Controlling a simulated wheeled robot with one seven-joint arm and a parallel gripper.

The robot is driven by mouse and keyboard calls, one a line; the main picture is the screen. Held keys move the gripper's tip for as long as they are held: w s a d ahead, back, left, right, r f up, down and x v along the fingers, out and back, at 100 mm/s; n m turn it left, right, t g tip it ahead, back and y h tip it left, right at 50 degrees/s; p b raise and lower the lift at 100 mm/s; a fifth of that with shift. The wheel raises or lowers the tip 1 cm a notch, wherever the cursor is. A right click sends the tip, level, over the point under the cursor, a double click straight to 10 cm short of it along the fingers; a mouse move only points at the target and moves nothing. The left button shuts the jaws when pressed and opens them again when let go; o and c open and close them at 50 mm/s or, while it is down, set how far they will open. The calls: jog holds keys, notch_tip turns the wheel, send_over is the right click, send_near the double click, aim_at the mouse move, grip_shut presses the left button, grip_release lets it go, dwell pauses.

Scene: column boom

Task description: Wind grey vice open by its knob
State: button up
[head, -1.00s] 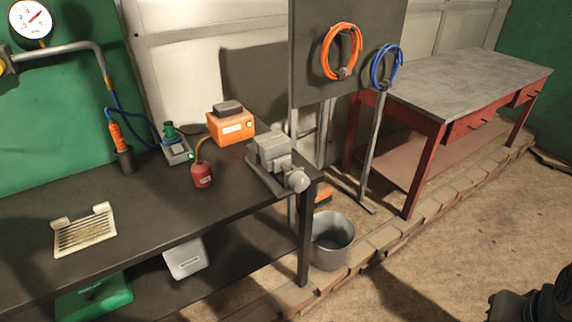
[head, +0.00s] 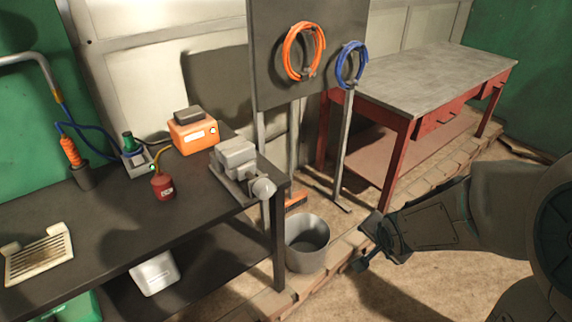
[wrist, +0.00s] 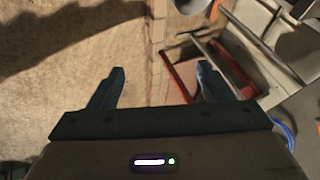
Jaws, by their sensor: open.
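The grey vice (head: 236,162) sits at the right end of the dark workbench in the head view. Its round grey knob (head: 263,188) faces the front right, past the bench edge. I cannot tell how far its jaws are apart. My gripper (head: 368,245) is to the right of the vice and clear of it, over the floor and brick kerb. In the wrist view my gripper (wrist: 165,85) shows two spread fingers with nothing between them. The vice cannot be made out for sure in the wrist view.
A grey bucket (head: 307,243) stands on the floor below the vice end of the dark workbench (head: 110,225). A red oil can (head: 162,186) and an orange box (head: 193,134) are left of the vice. A stand with hoses (head: 304,52) and a red table (head: 430,85) are behind.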

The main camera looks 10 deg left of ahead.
jog(key=w+a+f+m+y, duration=0.2)
jog(key=a+f+m+y, duration=0.1)
jog(key=a+f, duration=0.15)
jog(key=m+t+y, duration=0.4)
jog(key=m+y, duration=0.7)
jog(key=m, duration=0.2)
send_near(267, 192)
jog(key=p+x, duration=0.1)
jog(key=x, duration=0.8)
jog(key=shift+w+a, duration=0.2)
jog(key=shift+w, duration=0.05)
jog(key=c, duration=1)
